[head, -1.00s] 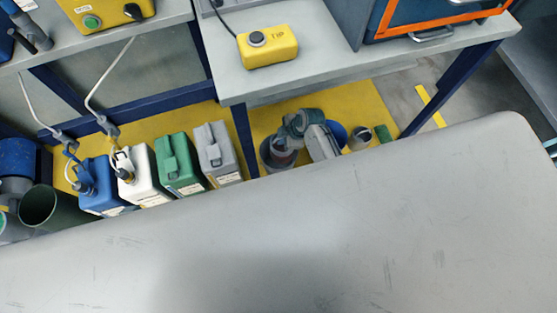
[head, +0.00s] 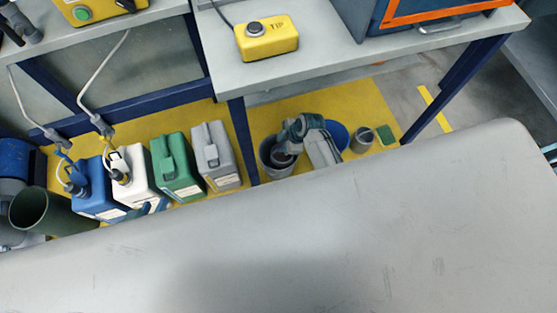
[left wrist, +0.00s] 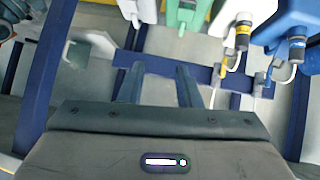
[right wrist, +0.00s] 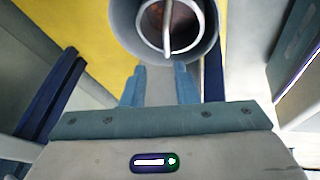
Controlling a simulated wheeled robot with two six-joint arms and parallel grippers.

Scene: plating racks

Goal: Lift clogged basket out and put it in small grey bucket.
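In the right wrist view a round blue-grey pot (right wrist: 206,50) holds a basket (right wrist: 148,22) with a pale rim, brown matter inside and a bar handle across it. My right gripper (right wrist: 160,75) is open, its fingers apart just short of the handle's near end and not closed on it. In the head view my right wrist is over a grey bucket-like pot (head: 268,160) on the yellow floor and hides part of it. A small grey round container (head: 361,141) stands to its right. My left gripper (left wrist: 157,75) is open and empty, facing the canisters.
A blue bucket (head: 338,132) is partly behind my right arm, and a green pad (head: 385,135) lies at right. Grey (head: 215,155), green (head: 175,165), white and blue canisters stand left of a bench leg (head: 243,140). The bench top (head: 330,60) overhangs behind.

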